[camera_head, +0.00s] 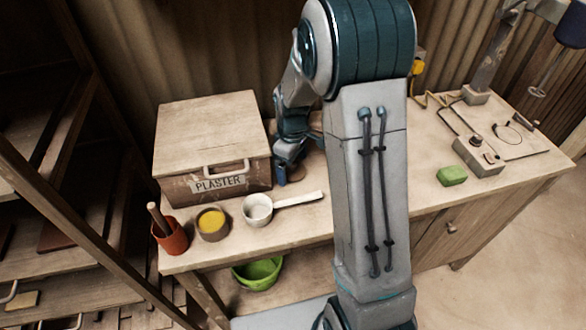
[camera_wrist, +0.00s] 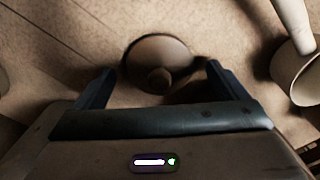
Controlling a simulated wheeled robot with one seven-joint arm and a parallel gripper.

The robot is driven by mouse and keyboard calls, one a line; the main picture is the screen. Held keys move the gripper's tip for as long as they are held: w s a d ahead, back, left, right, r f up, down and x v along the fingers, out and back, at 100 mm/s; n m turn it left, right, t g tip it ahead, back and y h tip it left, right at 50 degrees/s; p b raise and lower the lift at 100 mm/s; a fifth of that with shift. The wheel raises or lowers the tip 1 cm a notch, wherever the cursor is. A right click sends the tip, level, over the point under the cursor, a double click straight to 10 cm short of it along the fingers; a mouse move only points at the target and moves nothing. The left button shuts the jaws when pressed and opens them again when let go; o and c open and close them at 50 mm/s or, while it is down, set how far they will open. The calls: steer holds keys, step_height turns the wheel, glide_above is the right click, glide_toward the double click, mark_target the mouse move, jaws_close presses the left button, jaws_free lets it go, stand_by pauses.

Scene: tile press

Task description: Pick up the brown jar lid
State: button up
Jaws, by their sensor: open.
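The brown jar lid (camera_wrist: 158,55) is round with a small knob on top, and it shows in the wrist view between the fingertips of my gripper (camera_wrist: 160,80). The gripper is open, with one finger on each side of the lid. I cannot tell whether either finger touches it. In the head view my gripper (camera_head: 281,180) points down beside the plaster box, and my arm hides much of the table there. The lid is not clearly visible in that view.
The plaster box (camera_head: 212,135) stands just left of my gripper. A white ladle (camera_head: 258,208), a bowl of yellow powder (camera_head: 212,223) and a red cup (camera_head: 170,237) line the front edge.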

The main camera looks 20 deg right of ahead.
steer(key=shift+f, duration=0.15)
steer(key=c, duration=1)
steer(key=shift+c, duration=0.2)
steer(key=shift+r, duration=0.2)
